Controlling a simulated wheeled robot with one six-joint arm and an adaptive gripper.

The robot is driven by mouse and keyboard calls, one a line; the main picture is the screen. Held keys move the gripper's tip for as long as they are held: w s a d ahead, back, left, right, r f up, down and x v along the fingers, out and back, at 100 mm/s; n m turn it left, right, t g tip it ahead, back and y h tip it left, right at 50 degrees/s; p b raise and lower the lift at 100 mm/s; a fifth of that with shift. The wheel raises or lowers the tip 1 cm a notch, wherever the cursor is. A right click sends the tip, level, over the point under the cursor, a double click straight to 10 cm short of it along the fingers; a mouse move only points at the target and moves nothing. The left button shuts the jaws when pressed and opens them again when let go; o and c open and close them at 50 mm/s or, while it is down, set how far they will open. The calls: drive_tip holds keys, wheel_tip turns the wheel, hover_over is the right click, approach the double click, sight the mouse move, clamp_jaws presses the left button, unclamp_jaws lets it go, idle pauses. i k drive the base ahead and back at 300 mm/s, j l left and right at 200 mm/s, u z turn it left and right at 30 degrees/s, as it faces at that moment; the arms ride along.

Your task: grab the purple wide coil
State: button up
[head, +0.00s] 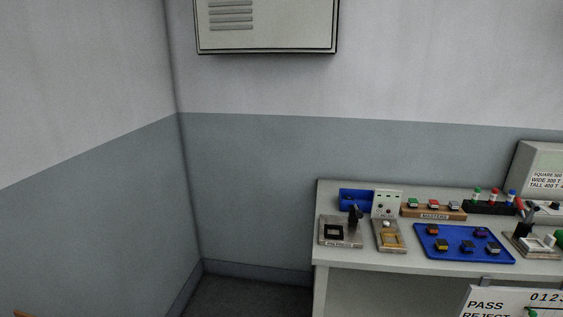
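A blue tray (425,254) lies on the workbench at the right of the head view. Several small dark coils with coloured tops sit on it. One at the back right (481,232) looks purplish, and another at the front middle (467,246) looks bluish or purple. They are too small to tell for certain which one is the purple wide coil. My gripper is not in view.
A PASS/REJECT board (515,302) stands in front. Floor (245,295) left of the bench is clear.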

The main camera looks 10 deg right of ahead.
sight(480, 231)
drive_tip(key=l+z, duration=0.3)
drive_tip(key=l, duration=0.55)
drive_tip(key=l+z, duration=0.3)
drive_tip(key=l, duration=0.6)
